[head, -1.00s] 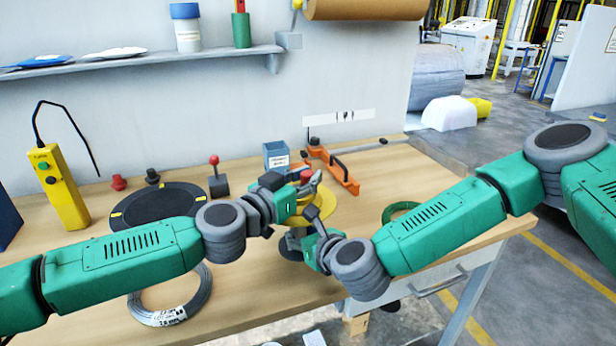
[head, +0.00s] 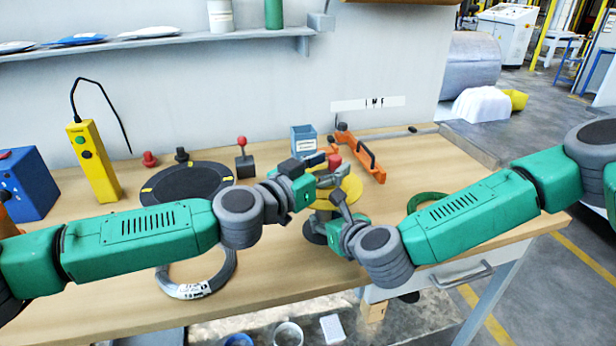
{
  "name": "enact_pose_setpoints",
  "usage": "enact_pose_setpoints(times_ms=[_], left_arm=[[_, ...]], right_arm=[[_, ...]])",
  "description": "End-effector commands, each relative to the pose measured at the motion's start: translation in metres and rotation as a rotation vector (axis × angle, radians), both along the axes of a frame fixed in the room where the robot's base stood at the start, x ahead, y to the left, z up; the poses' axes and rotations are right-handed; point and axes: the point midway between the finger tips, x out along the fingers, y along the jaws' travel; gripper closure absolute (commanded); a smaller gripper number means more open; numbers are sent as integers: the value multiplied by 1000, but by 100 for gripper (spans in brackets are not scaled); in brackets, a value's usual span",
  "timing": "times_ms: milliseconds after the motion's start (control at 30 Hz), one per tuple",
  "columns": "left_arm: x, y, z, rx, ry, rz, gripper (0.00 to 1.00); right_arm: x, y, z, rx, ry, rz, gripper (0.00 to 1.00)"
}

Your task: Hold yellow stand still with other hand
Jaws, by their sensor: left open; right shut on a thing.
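The yellow stand (head: 352,187) is on the right half of the wooden table, a yellow disc on a dark round base (head: 314,230). Both grippers and my arms hide much of it. My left gripper (head: 325,166) is open at the upper left side of the yellow disc, close to a red knob (head: 335,162) at its top. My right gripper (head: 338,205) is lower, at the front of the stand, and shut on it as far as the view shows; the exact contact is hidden.
A black turntable disc (head: 188,184), a grey wire coil (head: 226,272) and a yellow control box (head: 95,165) are to the left. A green coil (head: 428,200) lies right, partly behind my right arm. A blue box (head: 303,139) and an orange tool (head: 360,155) stand behind.

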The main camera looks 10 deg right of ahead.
Motion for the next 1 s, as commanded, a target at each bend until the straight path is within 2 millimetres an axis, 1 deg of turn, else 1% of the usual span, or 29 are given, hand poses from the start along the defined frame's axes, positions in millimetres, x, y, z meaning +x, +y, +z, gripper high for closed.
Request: enact_pose_setpoints(times_ms=[33,200,300,400,600,967,1000], left_arm=[[-5,10,0,1,1,1,57],[-26,41,0,1,0,0,57],[-36,57,-1,2,1,0,57],[-45,69,-1,2,1,-1,57],[-53,81,-2,2,2,0,57],[-54,81,-2,1,3,-1,57],[-54,81,-2,1,2,-1,57]], right_arm=[[0,0,0,0,-1,-1,100],[0,0,0,0,0,-1,100],[0,0,0,0,0,0,100],[0,0,0,0,-1,0,100],[0,-1,0,1,-1,0,100],[1,-1,0,1,-1,0,100],[1,-1,0,1,-1,0,59]])
